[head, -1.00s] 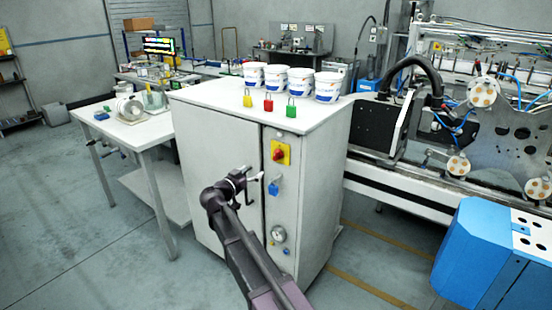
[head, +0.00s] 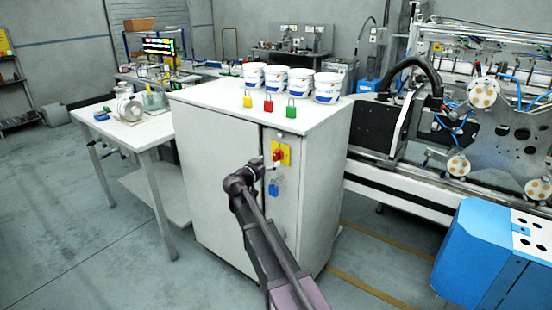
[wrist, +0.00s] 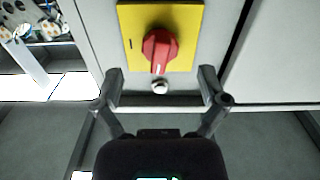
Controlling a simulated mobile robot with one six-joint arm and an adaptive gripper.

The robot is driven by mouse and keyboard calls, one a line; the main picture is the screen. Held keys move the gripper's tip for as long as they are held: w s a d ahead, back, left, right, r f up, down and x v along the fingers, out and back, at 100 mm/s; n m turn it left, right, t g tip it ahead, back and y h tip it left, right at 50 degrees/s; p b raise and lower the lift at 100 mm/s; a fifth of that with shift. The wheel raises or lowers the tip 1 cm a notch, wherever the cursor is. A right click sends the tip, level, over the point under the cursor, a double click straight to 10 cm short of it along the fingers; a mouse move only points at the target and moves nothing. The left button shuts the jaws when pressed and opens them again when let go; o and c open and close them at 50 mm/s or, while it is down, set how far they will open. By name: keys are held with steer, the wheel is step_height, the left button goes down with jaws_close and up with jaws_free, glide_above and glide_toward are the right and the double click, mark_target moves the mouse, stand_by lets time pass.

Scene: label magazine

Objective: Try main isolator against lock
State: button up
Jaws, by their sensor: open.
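The main isolator is a red rotary handle (head: 277,155) on a yellow plate (head: 286,150), high on the grey cabinet's front. In the wrist view the red handle (wrist: 160,50) points down the picture on the yellow plate (wrist: 186,14), with a small silver round part beside the plate. A blue padlock (head: 273,190) hangs below the plate in the head view; its shackle is too small to make out. My gripper (wrist: 161,84) is open and empty, its fingers apart on either side of the view, short of the handle. My gripper (head: 269,165) partly covers the plate's lower left in the head view.
Yellow (head: 247,101), red (head: 268,105) and green (head: 291,109) padlocks stand on the cabinet top (head: 215,97) before several white tubs. A white table (head: 130,128) stands left, a machine right. My arm covers the lower panel.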

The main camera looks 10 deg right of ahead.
mark_target(275, 158)
steer(key=shift+x, duration=2.2)
steer(key=c, duration=1.1)
